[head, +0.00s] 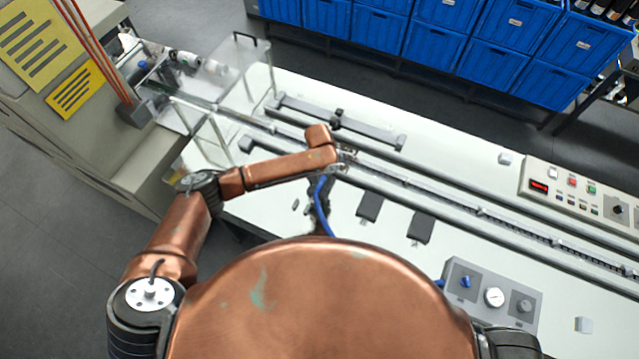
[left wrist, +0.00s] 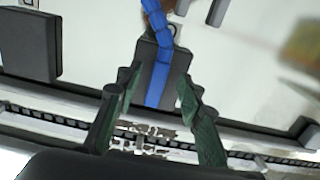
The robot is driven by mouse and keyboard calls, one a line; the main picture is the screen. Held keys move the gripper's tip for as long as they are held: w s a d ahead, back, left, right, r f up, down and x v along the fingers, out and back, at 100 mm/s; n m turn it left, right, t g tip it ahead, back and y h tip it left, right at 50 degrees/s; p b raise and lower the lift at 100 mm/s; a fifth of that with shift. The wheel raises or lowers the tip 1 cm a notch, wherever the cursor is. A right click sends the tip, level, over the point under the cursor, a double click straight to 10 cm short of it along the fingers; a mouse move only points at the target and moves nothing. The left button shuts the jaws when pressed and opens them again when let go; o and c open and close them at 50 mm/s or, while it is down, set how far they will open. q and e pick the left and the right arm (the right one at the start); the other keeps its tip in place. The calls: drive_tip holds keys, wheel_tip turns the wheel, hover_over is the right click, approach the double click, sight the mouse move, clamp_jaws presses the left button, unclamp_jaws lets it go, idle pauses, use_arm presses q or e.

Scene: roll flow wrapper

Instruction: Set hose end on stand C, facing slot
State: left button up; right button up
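The blue hose (head: 322,206) runs from the robot's side of the table up to my left gripper. In the left wrist view, the hose (left wrist: 158,30) lies over a dark stand (left wrist: 176,72), and its end points toward the slotted rail. My left gripper (left wrist: 157,82) is open, with its two green fingers apart on either side of the hose end and visible gaps. In the head view the arm mostly hides that stand. Two more dark stands, (head: 369,206) and (head: 420,227), sit to its right. No stand letters are readable. My right gripper is out of view.
The slotted rail (head: 450,196) with a chain crosses the white table. A control box with a gauge (head: 492,296) stands at the front right, and a button panel (head: 575,192) at the far right. A grey bar (head: 365,130) lies behind the rail.

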use_arm(q)
wheel_tip(320, 180, up, 10)
idle(0.3)
idle(0.3)
